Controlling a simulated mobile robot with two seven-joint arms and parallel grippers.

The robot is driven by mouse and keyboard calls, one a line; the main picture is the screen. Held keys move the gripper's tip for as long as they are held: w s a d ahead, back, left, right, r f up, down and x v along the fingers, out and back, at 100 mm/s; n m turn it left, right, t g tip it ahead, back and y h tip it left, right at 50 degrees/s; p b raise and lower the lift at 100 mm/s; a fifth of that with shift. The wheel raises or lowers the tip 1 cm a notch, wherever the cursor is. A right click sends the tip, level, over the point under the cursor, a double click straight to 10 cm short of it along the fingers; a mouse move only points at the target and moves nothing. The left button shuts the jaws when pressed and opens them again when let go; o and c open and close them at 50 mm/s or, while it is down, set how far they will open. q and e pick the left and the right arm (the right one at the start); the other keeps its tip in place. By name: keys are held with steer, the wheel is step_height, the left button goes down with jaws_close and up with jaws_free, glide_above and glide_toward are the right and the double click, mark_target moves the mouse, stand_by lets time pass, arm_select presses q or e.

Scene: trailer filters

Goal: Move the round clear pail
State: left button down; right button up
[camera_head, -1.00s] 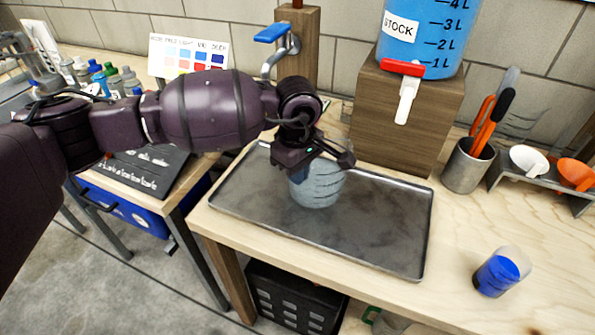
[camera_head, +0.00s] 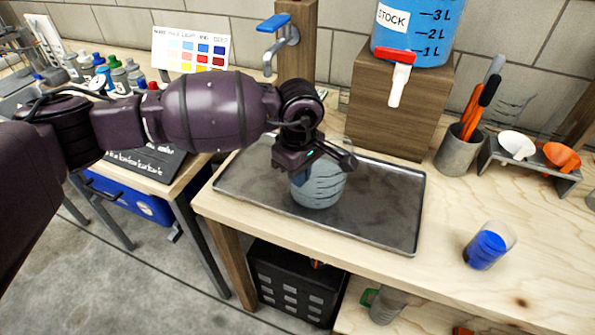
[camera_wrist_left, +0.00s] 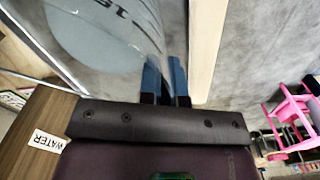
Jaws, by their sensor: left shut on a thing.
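The round clear pail (camera_head: 318,190) is over the dark metal tray (camera_head: 385,220) on the wooden bench in the head view. It looks upright, with dark marks on its side; I cannot tell whether it touches the tray. My left gripper (camera_head: 328,166) is at the pail's upper part and is shut on it. In the left wrist view the pail (camera_wrist_left: 105,30) fills the upper left, and the two blue-tipped fingers (camera_wrist_left: 165,82) close together at its wall. My right gripper is not in view.
A blue stock tank (camera_head: 420,30) with a red-and-white tap stands on a wooden block (camera_head: 385,110) behind the tray. A blue-handled tap (camera_head: 280,35) is behind the gripper. A cup of blue liquid (camera_head: 488,245) and a tool holder (camera_head: 460,152) stand to the right.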

arm_select(q)
steer(key=shift+s+f, duration=0.15)
steer(key=shift+f, duration=0.15)
steer(key=c, duration=1.2)
jaws_free()
steer(key=shift+c, duration=0.2)
steer(key=shift+w+r, duration=0.15)
steer(key=shift+w, duration=0.05)
steer(key=shift+r, duration=0.55)
step_height(320, 180, up, 8)
steer(key=shift+r+p, duration=0.15)
steer(key=shift+p, duration=0.45)
steer(key=shift+r, duration=0.7)
